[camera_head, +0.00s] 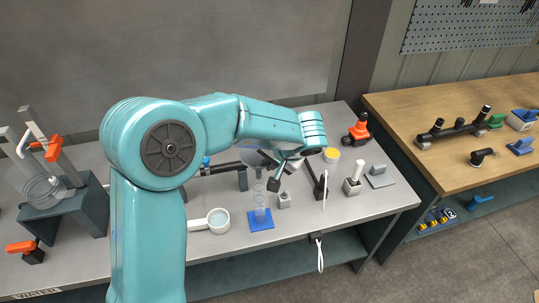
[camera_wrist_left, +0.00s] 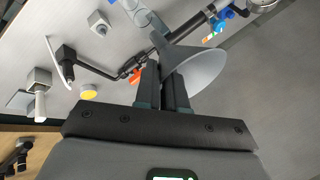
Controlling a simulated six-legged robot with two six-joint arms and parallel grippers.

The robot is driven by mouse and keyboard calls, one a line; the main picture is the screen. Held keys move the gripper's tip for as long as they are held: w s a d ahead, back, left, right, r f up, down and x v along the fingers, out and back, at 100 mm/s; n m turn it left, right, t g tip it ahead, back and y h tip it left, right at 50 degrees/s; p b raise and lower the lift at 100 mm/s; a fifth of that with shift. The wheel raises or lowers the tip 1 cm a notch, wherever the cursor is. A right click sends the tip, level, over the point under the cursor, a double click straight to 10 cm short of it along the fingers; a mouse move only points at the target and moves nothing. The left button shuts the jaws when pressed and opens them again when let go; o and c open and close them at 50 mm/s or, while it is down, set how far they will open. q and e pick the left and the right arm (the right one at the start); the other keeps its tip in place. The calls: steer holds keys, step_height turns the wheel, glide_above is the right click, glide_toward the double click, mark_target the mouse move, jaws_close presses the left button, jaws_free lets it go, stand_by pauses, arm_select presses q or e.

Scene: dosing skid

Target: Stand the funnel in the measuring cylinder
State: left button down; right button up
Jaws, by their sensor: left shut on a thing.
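The measuring cylinder (camera_head: 259,203) is clear and stands upright on a blue base (camera_head: 262,222) near the bench's front edge. My left gripper (camera_head: 277,178) is just right of its top in the head view. The grey funnel (camera_wrist_left: 203,68) is in the left wrist view, with its wide cone to the right of the fingers. My left gripper (camera_wrist_left: 163,75) is shut on the funnel. My right gripper is not in view.
A white round cup with a handle (camera_head: 217,220) lies left of the cylinder. A small grey block (camera_head: 284,201) and a dark stand (camera_head: 319,187) are to its right. A yellow-topped pot (camera_head: 331,155) and an orange-capped bottle (camera_head: 358,129) stand farther right.

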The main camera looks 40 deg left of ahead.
arm_select(q)
steer(key=shift+s, duration=0.15)
stand_by(0.3)
steer(key=shift+p, duration=0.35)
stand_by(0.6)
steer(key=shift+f+b, duration=0.35)
steer(key=shift+f, duration=2.45)
steer(key=c, duration=1.1)
jaws_free()
steer(key=shift+c, duration=0.2)
